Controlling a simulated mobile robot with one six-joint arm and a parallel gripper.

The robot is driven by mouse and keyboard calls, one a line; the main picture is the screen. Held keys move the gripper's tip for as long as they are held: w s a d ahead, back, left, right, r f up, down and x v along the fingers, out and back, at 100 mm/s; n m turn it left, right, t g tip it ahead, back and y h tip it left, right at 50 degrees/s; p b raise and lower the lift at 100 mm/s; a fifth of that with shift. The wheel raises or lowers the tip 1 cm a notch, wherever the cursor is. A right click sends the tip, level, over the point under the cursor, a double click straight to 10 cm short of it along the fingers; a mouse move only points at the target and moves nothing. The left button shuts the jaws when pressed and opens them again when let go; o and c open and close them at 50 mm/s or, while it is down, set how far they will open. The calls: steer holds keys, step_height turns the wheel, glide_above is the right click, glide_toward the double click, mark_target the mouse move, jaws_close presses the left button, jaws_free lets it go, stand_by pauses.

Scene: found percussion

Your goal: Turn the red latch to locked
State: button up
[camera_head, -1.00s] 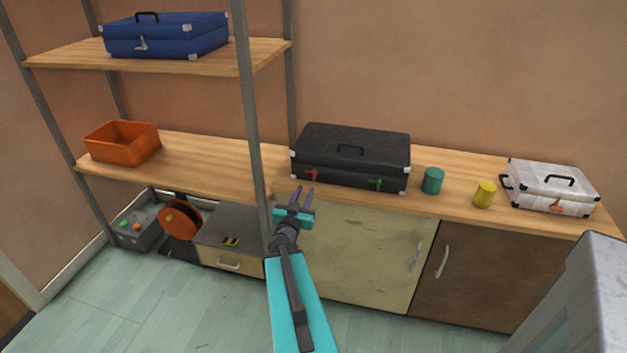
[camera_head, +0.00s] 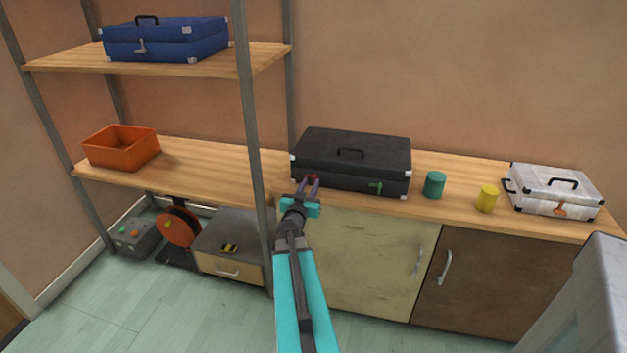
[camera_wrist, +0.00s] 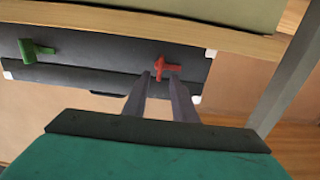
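The red latch (camera_head: 312,177) is on the front of the black case (camera_head: 365,155), near its left end. In the wrist view, which is upside down, the red latch (camera_wrist: 167,65) shows just ahead of the fingertips, with a short bar across it. My gripper (camera_head: 309,184) is at the case front by the latch. In the wrist view my gripper (camera_wrist: 161,78) has its two fingers apart with a gap between them. The fingers partly hide the latch in the head view. I cannot tell whether they touch it.
A green latch (camera_head: 376,187) is on the same case, to the right. A teal cylinder (camera_head: 434,185), a yellow cylinder (camera_head: 487,199) and a white case (camera_head: 555,190) stand right on the counter. A grey shelf post (camera_head: 254,130) rises close to the left of my gripper.

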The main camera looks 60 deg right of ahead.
mark_target(314, 179)
steer(key=shift+x, duration=1.65)
